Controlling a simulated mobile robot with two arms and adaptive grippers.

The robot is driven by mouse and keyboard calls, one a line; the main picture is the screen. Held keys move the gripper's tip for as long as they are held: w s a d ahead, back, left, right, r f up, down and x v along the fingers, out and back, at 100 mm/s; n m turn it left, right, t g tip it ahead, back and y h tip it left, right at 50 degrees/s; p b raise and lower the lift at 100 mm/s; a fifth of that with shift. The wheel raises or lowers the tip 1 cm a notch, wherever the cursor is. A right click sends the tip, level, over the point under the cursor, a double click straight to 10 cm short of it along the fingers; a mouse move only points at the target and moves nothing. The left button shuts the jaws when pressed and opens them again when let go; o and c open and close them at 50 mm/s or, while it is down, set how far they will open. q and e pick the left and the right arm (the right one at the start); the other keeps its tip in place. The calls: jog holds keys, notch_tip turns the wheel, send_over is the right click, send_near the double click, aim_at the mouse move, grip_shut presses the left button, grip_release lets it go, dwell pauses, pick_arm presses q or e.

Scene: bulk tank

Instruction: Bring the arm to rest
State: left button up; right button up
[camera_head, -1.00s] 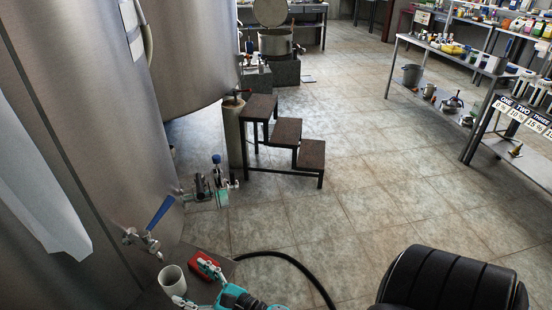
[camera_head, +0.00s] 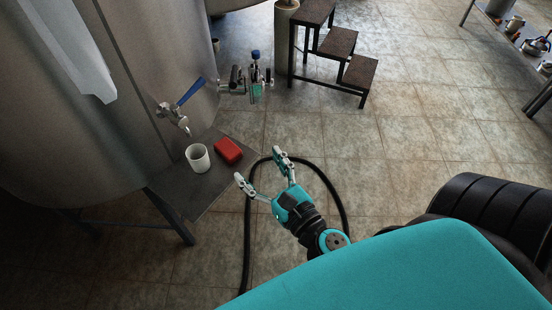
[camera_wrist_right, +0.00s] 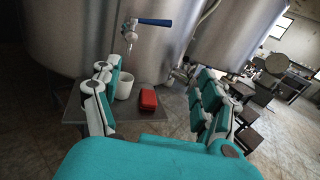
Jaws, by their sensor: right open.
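My right gripper (camera_head: 260,177) is open and empty in the head view, in the air to the right of a small dark shelf. In the right wrist view its two fingers (camera_wrist_right: 155,105) stand wide apart. A white cup (camera_head: 198,158) and a red block-shaped item (camera_head: 228,150) stand apart from the gripper on the shelf. Between the spread fingers, the wrist view shows the cup (camera_wrist_right: 124,86) and the red item (camera_wrist_right: 148,99) farther off. My left gripper is not in view.
The shelf (camera_head: 205,190) is below a steel tank (camera_head: 130,120) with a blue-handled tap (camera_head: 187,98). A black hose (camera_head: 247,235) lies on the floor around the gripper's area. Dark steps (camera_head: 338,42) stand at the back. Tiled floor (camera_head: 420,130) on the right is clear.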

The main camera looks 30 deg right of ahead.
jog(key=shift+s+d+r+h, duration=0.3)
jog(key=shift+s+r, duration=0.15)
jog(key=shift+s, duration=0.1)
jog(key=shift+f, duration=0.1)
jog(key=s+f+m+g, duration=0.25)
jog(key=f+m, duration=0.25)
jog(key=f, duration=0.7)
jog(key=s+d+f+m+g, duration=0.1)
jog(key=f+m+g, duration=0.3)
jog(key=f, duration=0.7)
jog(key=s+f+m+g, duration=0.2)
jog(key=f+m, duration=0.5)
jog(key=f, duration=0.5)
jog(key=s+d+f+m+g, duration=0.2)
jog(key=s+f+m+g, duration=0.2)
jog(key=s+f+m, duration=0.5)
jog(key=s+d+f+m+g, duration=0.2)
jog(key=s+f+m+g, duration=0.2)
jog(key=s+f+m, duration=0.5)
jog(key=s+f, duration=0.3)
jog(key=s, duration=0.4)
jog(key=shift+f+m+h, duration=0.25)
jog(key=shift+m+h, duration=0.05)
jog(key=shift+m, duration=0.1)
